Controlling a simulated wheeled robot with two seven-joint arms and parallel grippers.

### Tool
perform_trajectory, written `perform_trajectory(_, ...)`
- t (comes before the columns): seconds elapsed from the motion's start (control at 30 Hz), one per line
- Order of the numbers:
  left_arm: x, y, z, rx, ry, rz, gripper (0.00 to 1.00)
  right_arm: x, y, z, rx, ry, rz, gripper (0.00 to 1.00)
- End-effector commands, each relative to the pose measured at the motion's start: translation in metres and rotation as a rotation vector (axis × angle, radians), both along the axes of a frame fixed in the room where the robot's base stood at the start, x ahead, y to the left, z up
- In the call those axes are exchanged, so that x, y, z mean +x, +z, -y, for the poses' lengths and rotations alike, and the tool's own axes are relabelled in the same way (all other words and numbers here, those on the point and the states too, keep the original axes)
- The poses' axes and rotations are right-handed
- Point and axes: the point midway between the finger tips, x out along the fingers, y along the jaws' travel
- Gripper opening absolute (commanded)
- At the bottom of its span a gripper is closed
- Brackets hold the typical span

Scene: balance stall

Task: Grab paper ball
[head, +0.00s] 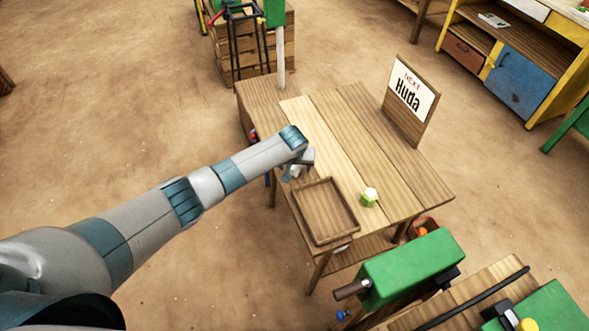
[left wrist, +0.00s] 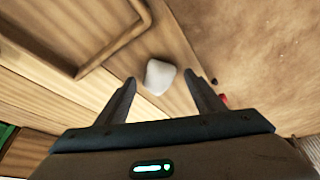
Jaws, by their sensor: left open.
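The paper ball (left wrist: 159,76) is a crumpled off-white lump on the wooden table, near the table's edge, in the left wrist view. My left gripper (left wrist: 159,84) is open, with one finger on each side of the ball in that view. I cannot tell how far the fingertips are above it. In the head view my left gripper (head: 299,168) is low over the left side of the table, just behind the tray, and I cannot clearly make out the ball there. My right gripper is not in view.
A shallow wooden tray (head: 325,238) lies close to my left gripper; its rim also shows in the left wrist view (left wrist: 112,48). A "Huda" sign (head: 409,97) stands at the table's far right.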

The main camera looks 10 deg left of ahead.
Motion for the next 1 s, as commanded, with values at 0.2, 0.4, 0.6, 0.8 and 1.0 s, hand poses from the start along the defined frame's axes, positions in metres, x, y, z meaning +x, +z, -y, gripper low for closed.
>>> perform_trajectory(0.2, 0.0000, 0.0001, 0.0000, 0.000, 0.000, 0.000, 0.62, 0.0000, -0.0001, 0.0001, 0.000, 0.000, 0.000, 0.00)
perform_trajectory(0.4, -0.0002, 0.0001, -0.0002, 0.000, 0.000, 0.000, 0.52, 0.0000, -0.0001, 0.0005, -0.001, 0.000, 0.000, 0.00)
perform_trajectory(0.6, -0.0002, 0.0001, -0.0002, 0.000, 0.000, 0.000, 0.19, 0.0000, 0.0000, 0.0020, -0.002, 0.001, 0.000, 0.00)
perform_trajectory(0.8, -0.0002, 0.0001, -0.0002, 0.000, 0.000, 0.000, 0.19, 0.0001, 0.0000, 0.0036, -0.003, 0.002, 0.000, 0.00)
perform_trajectory(1.0, 0.0001, 0.0024, 0.0001, 0.000, 0.000, 0.001, 0.19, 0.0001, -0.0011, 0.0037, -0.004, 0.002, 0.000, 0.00)
